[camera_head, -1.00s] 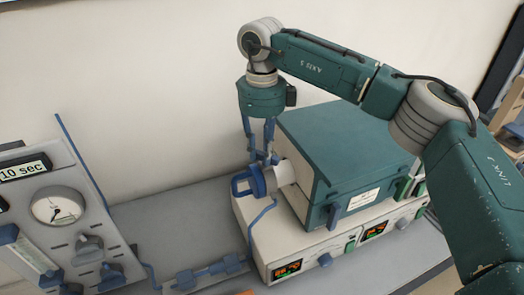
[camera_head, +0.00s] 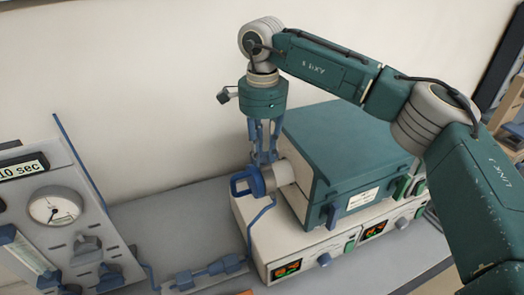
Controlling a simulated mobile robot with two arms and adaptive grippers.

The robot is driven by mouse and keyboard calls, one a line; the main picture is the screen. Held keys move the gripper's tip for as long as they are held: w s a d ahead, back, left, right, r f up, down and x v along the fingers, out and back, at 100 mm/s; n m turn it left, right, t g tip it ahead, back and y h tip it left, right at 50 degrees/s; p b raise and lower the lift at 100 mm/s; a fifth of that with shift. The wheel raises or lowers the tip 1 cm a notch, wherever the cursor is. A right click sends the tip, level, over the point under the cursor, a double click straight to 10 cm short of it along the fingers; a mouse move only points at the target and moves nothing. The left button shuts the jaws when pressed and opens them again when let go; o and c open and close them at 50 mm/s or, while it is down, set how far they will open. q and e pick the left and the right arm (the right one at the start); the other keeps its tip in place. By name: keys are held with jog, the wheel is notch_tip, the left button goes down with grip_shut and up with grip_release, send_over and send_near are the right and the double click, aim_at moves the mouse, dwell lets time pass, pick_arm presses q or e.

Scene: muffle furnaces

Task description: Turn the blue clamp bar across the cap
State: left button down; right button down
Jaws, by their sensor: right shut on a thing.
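My right gripper (camera_head: 263,157) points straight down at the left side of the green furnace (camera_head: 345,150). Its fingers are shut at the top of the blue clamp fitting (camera_head: 257,182), on what seems to be the blue clamp bar. The bar itself is small and mostly hidden by the fingers. The blue fitting sits on the end of a pale tube (camera_head: 283,173) that sticks out of the furnace's left side. A blue loop stands out from it to the left. I cannot tell the cap apart from the fitting. My left gripper is not in view.
The furnace stands on a pale control base (camera_head: 305,250) with lit displays and knobs. A blue hose (camera_head: 250,225) runs down from the fitting to blue connectors (camera_head: 208,272) on the grey bench. A gauge panel (camera_head: 75,225) stands at the left. The wall is close behind.

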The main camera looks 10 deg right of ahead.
aim_at(263, 156)
jog(key=shift+r+n, duration=0.2)
jog(key=shift+n, duration=0.3)
jog(key=c, duration=1.5)
grip_release()
jog(key=shift+f, duration=0.1)
notch_tip(263, 156, up, 12)
jog(key=shift+r, duration=0.1)
